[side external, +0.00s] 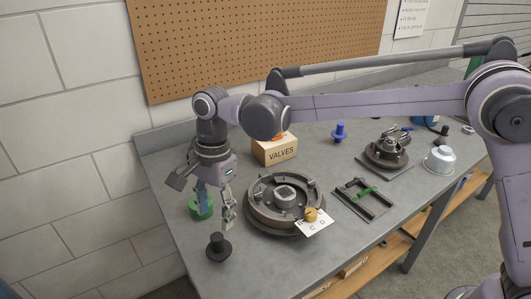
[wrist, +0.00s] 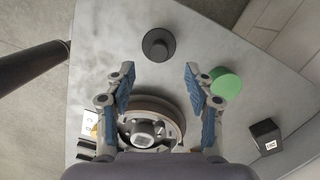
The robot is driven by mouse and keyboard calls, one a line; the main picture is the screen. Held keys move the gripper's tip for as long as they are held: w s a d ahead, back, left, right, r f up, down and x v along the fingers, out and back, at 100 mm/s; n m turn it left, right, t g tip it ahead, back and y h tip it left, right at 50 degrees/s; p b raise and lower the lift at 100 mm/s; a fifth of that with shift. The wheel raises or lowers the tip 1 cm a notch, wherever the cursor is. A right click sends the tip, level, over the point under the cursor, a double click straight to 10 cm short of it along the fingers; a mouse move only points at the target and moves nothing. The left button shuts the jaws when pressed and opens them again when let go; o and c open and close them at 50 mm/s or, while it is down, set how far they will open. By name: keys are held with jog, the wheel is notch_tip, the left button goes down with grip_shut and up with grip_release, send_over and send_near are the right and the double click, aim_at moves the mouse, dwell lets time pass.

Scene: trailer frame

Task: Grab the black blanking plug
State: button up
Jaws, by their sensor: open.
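The black blanking plug (side external: 218,247) stands upright on the grey table near its left front corner, a wide round base with a knob on top. In the wrist view the plug (wrist: 158,45) shows from above, beyond and roughly between the fingertips. My gripper (side external: 215,203) is open and empty, above the table behind the plug and apart from it. In the wrist view its two blue-padded fingers (wrist: 159,72) are spread wide.
A green round piece (side external: 201,207) stands by my gripper; it also shows in the wrist view (wrist: 227,86). A round flanged fixture (side external: 262,213) with a lettered card (side external: 314,224) is to the right. A VALVES box (side external: 275,149) stands behind. Table edges lie close to the plug.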

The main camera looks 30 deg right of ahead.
aim_at(217, 236)
jog(key=shift+s+a+f, duration=0.15)
jog(key=shift+a+f, duration=0.05)
jog(key=shift+f, duration=1.95)
jog(key=shift+s+a+f, duration=0.1)
jog(key=shift+a+f, duration=0.05)
jog(key=shift+f, duration=2)
grip_shut()
